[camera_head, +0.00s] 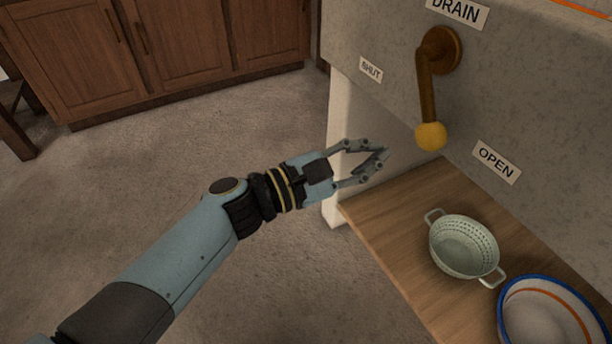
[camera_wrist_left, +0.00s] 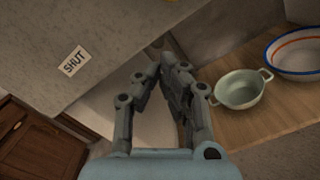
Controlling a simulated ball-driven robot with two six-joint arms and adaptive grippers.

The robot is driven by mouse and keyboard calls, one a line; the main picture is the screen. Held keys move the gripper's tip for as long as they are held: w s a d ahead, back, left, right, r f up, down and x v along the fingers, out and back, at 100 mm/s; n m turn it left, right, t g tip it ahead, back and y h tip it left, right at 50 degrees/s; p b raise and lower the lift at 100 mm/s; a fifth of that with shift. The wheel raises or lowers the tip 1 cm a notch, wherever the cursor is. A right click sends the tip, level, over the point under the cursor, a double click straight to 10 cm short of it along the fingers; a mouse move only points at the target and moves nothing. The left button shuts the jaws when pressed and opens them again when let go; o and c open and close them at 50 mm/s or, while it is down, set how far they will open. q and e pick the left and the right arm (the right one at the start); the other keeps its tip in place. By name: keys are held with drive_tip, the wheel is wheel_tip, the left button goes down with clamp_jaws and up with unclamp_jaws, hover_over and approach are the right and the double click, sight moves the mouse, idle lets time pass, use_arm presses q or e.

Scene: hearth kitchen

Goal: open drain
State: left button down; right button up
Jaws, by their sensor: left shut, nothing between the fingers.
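The drain lever (camera_head: 427,95) is a brass handle with a round yellow knob (camera_head: 431,136) at its lower end. It hangs nearly straight down from a round pivot on the grey stone front, under the DRAIN label (camera_head: 457,11). The SHUT label (camera_head: 370,69) is to its left and the OPEN label (camera_head: 497,161) to its lower right. My left gripper (camera_head: 386,151) is shut and empty, left of and slightly below the knob in the picture, apart from it. In the left wrist view its fingers (camera_wrist_left: 170,62) meet with nothing between them. My right gripper is not in view.
Below the lever, a wooden shelf (camera_head: 385,222) holds a pale green colander (camera_head: 464,247) and a white bowl with blue and orange bands (camera_head: 548,312). Brown wooden cabinets (camera_head: 160,50) stand at the back left. The grey floor (camera_head: 130,170) between is clear.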

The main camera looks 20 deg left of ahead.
use_arm(q)
drive_tip(key=v, duration=0.9)
drive_tip(key=shift+d+r, duration=0.1)
drive_tip(key=shift+r, duration=0.05)
